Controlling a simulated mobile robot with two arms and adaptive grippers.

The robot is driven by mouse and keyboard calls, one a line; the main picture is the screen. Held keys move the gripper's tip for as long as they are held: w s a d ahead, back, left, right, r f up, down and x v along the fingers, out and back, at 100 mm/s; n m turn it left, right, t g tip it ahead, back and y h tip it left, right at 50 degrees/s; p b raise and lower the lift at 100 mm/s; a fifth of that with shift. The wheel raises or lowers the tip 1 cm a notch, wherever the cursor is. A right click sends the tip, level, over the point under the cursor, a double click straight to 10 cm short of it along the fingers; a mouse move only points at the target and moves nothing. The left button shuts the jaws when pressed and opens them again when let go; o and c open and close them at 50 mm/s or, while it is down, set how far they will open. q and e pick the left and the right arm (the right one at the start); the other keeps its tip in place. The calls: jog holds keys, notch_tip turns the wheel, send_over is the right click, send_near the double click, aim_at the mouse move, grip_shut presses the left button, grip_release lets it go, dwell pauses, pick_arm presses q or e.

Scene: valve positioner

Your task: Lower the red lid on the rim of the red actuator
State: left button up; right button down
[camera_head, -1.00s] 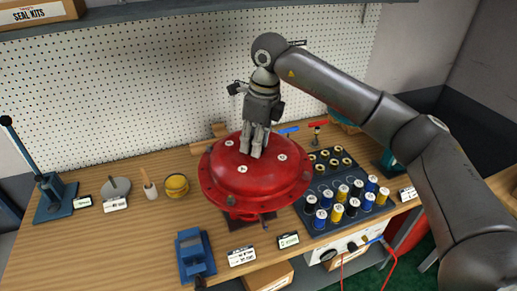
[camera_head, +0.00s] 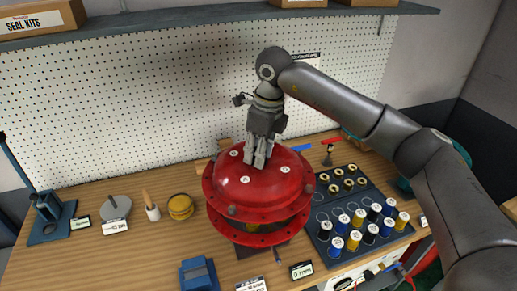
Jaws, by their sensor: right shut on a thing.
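The red lid (camera_head: 258,183) is a wide dome with a bolted flange and several white round spots on top. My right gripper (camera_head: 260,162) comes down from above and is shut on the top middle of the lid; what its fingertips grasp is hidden. The red actuator (camera_head: 262,237) stands on the bench under the lid, and its flange rim shows below the lid's flange. A dark gap shows between the two flanges, so the lid is held a little above the rim. The lid hides the actuator's far side and most of its inside. My left gripper is out of view.
A dark tray (camera_head: 347,225) of blue, yellow and black spools lies close right of the actuator. A yellow cup (camera_head: 180,207) and a blue block (camera_head: 198,275) stand to the left. A pegboard (camera_head: 180,90) is behind. Bare bench (camera_head: 130,255) lies at front left.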

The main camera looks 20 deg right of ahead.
jog(key=shift+w+f+b, duration=0.15)
jog(key=shift+f+b, duration=0.2)
jog(key=shift+f, duration=0.55)
jog(key=shift+f+b, duration=0.7)
jog(key=shift+f, duration=1)
jog(key=shift+r, duration=0.1)
pick_arm(q)
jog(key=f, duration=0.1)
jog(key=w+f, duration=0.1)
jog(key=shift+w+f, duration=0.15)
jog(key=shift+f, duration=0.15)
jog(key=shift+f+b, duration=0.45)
jog(key=shift+b, duration=0.2)
pick_arm(e)
jog(key=shift+f, duration=0.25)
pick_arm(q)
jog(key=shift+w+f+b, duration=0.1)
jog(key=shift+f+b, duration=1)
jog(key=shift+b, duration=0.05)
pick_arm(e)
jog(key=shift+f, duration=1.45)
